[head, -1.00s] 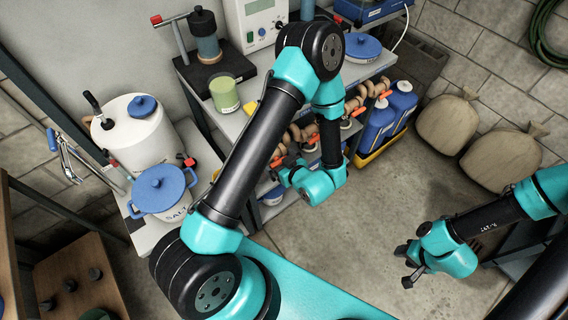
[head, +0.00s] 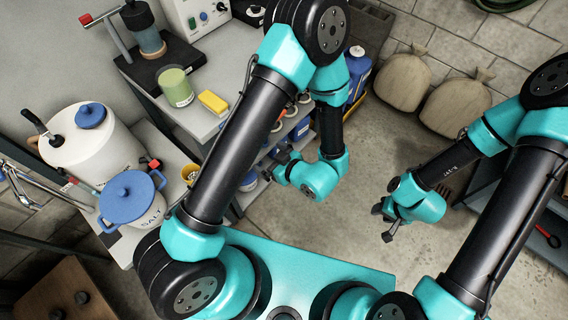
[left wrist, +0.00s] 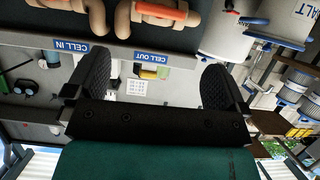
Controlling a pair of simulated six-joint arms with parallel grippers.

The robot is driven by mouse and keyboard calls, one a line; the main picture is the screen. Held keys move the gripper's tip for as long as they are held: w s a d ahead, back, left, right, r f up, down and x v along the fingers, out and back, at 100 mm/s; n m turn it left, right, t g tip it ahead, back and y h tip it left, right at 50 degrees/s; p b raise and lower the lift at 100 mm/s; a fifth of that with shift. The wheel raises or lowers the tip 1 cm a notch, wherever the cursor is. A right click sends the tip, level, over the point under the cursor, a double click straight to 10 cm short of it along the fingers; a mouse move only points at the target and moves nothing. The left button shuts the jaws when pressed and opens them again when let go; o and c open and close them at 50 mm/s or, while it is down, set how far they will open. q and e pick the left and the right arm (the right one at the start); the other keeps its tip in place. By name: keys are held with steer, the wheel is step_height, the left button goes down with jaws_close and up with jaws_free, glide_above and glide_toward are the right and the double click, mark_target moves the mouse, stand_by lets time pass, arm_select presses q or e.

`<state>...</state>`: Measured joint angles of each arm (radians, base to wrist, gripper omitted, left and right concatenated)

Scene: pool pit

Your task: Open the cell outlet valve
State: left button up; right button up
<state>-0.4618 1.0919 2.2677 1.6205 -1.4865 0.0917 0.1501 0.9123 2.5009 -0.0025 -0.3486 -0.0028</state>
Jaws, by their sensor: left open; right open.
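In the left wrist view a white-on-blue CELL OUT label (left wrist: 151,57) sits on a grey panel edge, with a CELL IN label (left wrist: 93,53) to its left. Beige pipework with a red-orange handle (left wrist: 160,12) lies just above the CELL OUT label, partly cut off by the frame. My left gripper (head: 275,165) is open and empty beside the shelf; in the left wrist view its black fingers (left wrist: 158,85) are spread below the handle, apart from it. My left arm hides most of the pipework in the head view. My right gripper (head: 383,222) is open over the floor.
A blue-lidded salt pot (head: 132,198) and a white tank (head: 95,145) stand left of the shelf. A green cup (head: 175,86) and yellow block (head: 213,102) are on the shelf top. Sacks (head: 456,106) lie at the back. Floor between the arms is clear.

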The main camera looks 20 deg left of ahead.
arm_select(q)
steer(key=v, duration=0.5)
steer(key=shift+s+d, duration=0.1)
steer(key=shift+d, duration=0.1)
steer(key=x, duration=1.3)
stand_by(0.3)
steer(key=shift+r, duration=0.2)
